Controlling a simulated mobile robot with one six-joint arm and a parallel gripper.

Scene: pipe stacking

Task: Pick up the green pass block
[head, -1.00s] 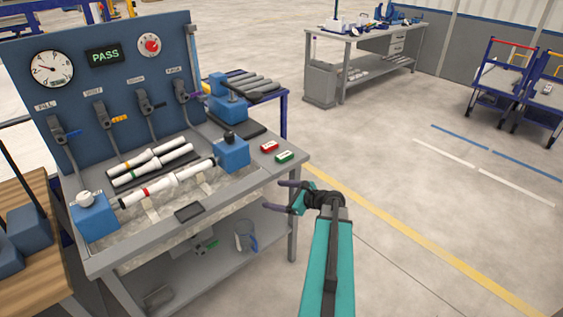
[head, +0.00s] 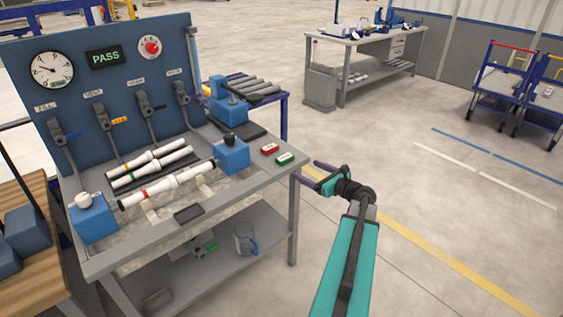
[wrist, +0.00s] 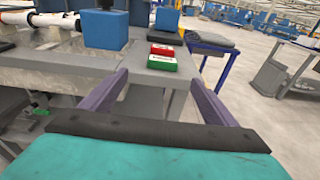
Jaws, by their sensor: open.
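The green pass block (head: 285,158) lies flat near the right corner of the grey test bench, with the red block (head: 269,148) just behind and left of it. In the wrist view the green block (wrist: 162,63) lies between and beyond the two fingers, with the red block (wrist: 162,50) behind it. My gripper (head: 308,174) is open and empty, off the bench's right edge, with its fingers pointing toward the bench. In the wrist view my gripper (wrist: 162,84) shows both fingers apart, and neither touches a block.
The bench (head: 239,181) carries a blue clamp block (head: 232,155) left of the coloured blocks, white pipes (head: 167,187) and a gauge panel (head: 105,80) reading PASS. A blue-framed rack (head: 283,118) stands behind.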

